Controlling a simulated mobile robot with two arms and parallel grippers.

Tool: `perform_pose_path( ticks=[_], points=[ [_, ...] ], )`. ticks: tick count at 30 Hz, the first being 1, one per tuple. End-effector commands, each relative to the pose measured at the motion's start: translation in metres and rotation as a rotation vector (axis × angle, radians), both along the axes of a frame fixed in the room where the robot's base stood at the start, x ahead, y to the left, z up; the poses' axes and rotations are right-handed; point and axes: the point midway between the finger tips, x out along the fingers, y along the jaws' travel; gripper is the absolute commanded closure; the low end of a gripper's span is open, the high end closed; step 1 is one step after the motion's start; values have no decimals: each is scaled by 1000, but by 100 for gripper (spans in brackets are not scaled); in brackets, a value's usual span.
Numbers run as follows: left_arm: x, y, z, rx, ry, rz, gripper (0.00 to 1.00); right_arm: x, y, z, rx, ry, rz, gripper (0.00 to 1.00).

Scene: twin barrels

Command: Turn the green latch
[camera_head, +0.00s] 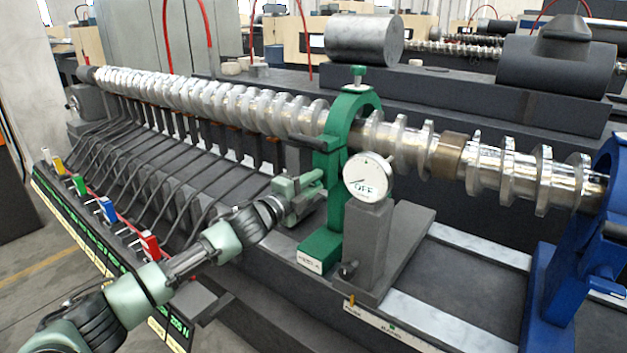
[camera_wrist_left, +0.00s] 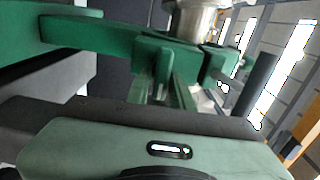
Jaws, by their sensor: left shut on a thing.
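The green latch (camera_head: 311,177) is a short green bar at the left side of the green ring-shaped support (camera_head: 322,248), which stands around the shiny screw shaft. My left gripper (camera_head: 306,185) reaches in from the lower left and is shut on the latch. In the left wrist view, green parts of the support (camera_wrist_left: 90,33) cross the top, and the gripper's pale green body fills the bottom. The fingertips are partly hidden among the green parts there, so the exact grip is hard to see. My right gripper is not in view.
A dial gauge (camera_head: 368,177) on a grey stand (camera_head: 367,245) is close to the right of the support. A blue support (camera_head: 560,285) stands at the far right. Several dark bent rods (camera_head: 150,160) line the left, above a panel with coloured switches (camera_head: 107,209).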

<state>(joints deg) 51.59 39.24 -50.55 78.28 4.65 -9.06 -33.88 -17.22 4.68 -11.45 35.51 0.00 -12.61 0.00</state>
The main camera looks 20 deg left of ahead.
Motion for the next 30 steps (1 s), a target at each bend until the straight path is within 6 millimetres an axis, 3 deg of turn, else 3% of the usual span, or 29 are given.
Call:
perform_pose_path(
  ticks=[19,20,21,30],
  points=[
    [0,0,-3,48,-13,0,100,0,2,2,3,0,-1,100],
    [0,0,-3,48,-13,0,72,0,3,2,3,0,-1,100],
    [0,0,-3,48,-13,0,64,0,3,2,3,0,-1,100],
    [-1,0,-2,48,-15,0,64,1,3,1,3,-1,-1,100]
  ],
)
